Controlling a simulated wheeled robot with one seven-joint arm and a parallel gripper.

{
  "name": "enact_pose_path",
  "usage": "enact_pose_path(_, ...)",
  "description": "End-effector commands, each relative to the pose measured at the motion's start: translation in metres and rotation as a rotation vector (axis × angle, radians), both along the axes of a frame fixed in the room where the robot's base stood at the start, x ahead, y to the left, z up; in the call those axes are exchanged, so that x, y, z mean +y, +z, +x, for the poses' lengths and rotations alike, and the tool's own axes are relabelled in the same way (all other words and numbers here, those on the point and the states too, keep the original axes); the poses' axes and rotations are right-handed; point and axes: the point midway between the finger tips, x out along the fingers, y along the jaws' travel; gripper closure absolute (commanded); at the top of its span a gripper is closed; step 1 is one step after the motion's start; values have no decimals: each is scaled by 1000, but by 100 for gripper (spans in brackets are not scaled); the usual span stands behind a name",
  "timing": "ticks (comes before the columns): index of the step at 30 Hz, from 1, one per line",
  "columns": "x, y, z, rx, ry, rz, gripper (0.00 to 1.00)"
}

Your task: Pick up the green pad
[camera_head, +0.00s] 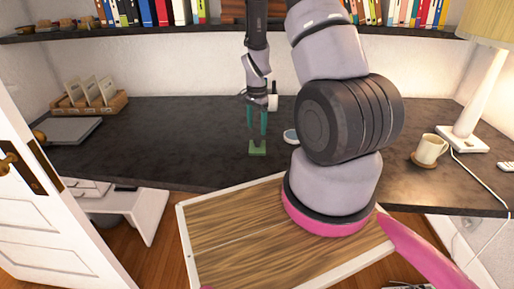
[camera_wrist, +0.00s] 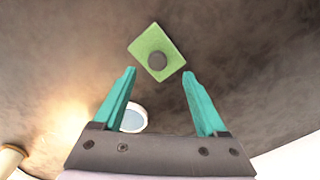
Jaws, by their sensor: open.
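The green pad (camera_head: 257,148) lies on the dark desk, near its front edge. In the wrist view the pad (camera_wrist: 150,45) is a green square turned like a diamond, with a dark round spot (camera_wrist: 157,61) on it. My gripper (camera_head: 257,136) has teal fingers and points down at the pad in the head view. In the wrist view my gripper (camera_wrist: 159,78) is open, with nothing between its fingers. The pad shows just past the fingertips; I cannot tell whether they touch it.
A small round white-rimmed dish (camera_wrist: 133,117) lies near my gripper; it also shows in the head view (camera_head: 291,137). A mug (camera_head: 430,149) and a lamp (camera_head: 481,110) stand at the right. A wooden organizer (camera_head: 89,104) stands back left. The desk left of the pad is clear.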

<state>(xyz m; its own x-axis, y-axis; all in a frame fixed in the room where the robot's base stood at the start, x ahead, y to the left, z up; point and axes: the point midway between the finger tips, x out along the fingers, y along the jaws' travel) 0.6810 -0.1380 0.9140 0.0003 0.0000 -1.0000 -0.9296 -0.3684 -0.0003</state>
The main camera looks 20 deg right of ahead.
Motion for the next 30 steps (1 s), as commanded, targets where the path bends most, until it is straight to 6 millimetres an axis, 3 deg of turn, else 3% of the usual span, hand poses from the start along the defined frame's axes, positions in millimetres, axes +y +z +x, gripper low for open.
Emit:
enact_pose_path(9, -1, -44, -5, 3, 0, 0, 26)
enact_pose_path(19, 0, -51, -4, 0, 1, 0, 26)
enact_pose_path(20, 0, -51, -4, 0, 1, 0, 33)
enact_pose_path(25, 0, -51, -4, 0, 1, 0, 98)
enact_pose_path(30, -1, -51, -4, 0, 1, 0, 100)
